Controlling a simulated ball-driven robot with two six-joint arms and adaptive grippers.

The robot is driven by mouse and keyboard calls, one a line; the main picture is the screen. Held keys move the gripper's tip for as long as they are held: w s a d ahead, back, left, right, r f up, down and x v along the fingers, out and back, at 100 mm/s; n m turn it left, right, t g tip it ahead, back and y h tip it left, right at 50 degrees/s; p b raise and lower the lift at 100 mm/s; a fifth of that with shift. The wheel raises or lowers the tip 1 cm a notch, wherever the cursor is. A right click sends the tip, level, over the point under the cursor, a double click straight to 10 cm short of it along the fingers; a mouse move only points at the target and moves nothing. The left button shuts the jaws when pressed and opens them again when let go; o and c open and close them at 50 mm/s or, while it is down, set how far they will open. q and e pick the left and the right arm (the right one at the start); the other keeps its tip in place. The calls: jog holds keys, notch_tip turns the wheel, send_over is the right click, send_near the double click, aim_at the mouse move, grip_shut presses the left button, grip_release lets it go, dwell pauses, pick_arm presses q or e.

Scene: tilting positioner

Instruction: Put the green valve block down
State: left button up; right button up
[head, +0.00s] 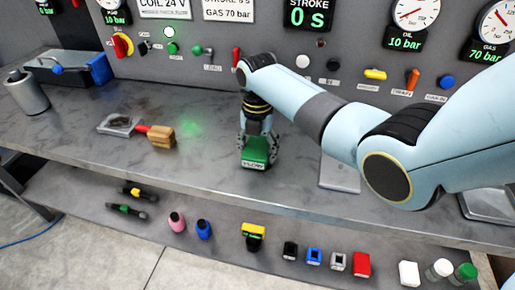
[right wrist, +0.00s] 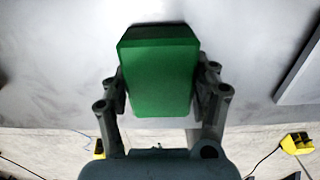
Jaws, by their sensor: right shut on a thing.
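The green valve block (head: 255,150) is at the middle of the grey bench, near its front edge. A light label shows on its lower front in the head view. My right gripper (head: 257,138) comes down from above and is shut on the block. In the right wrist view the green block (right wrist: 160,75) sits between the two fingers of my right gripper (right wrist: 162,90), with the bench top behind it. The block looks at or just above the bench surface; I cannot tell whether it touches. My left gripper is not in view.
A grey plate (head: 340,174) is to the right. Several small parts lie on the lower shelf (head: 130,225). A control panel stands behind.

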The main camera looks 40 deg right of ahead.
aim_at(258, 147)
jog(key=o, duration=1.7)
notch_tip(258, 147, up, 12)
